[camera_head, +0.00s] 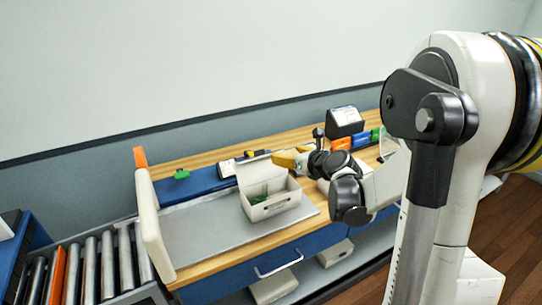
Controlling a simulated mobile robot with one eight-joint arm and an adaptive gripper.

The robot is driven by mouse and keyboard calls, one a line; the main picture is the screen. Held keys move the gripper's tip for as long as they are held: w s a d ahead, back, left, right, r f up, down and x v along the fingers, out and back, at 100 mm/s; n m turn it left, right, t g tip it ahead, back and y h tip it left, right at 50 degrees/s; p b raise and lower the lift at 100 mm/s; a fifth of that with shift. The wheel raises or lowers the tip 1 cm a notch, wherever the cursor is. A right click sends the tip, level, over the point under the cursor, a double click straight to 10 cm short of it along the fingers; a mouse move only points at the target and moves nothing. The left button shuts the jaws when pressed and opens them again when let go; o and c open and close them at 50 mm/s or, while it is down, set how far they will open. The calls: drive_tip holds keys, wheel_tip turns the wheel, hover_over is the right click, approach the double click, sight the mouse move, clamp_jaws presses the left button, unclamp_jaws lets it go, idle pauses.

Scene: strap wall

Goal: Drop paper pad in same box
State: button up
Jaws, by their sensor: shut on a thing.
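An open white box (272,209) stands on the grey plate of the workbench, with its lid flap raised at the back. Something green (262,196) lies inside it. My gripper (304,153) is above the box's back right corner, seen small and from the side. It is shut on a yellow-orange piece (287,159), which looks like the paper pad. The pad is over the back right part of the box opening, apart from the box floor. The fingertips are partly hidden by the pad and the wrist.
A white upright panel (152,222) with an orange top stands left of the box. Behind are a blue strip with a green item (182,174), a black device (344,121) and coloured bins (341,143). A roller conveyor (93,262) lies at the left. The grey plate left of the box is clear.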

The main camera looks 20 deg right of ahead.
wheel_tip(320, 180, down, 6)
drive_tip(key=b, duration=0.4)
drive_tip(key=shift+d, duration=0.1)
drive_tip(key=o, duration=0.9)
drive_tip(key=shift+c, duration=0.2)
drive_tip(key=v, duration=1.2)
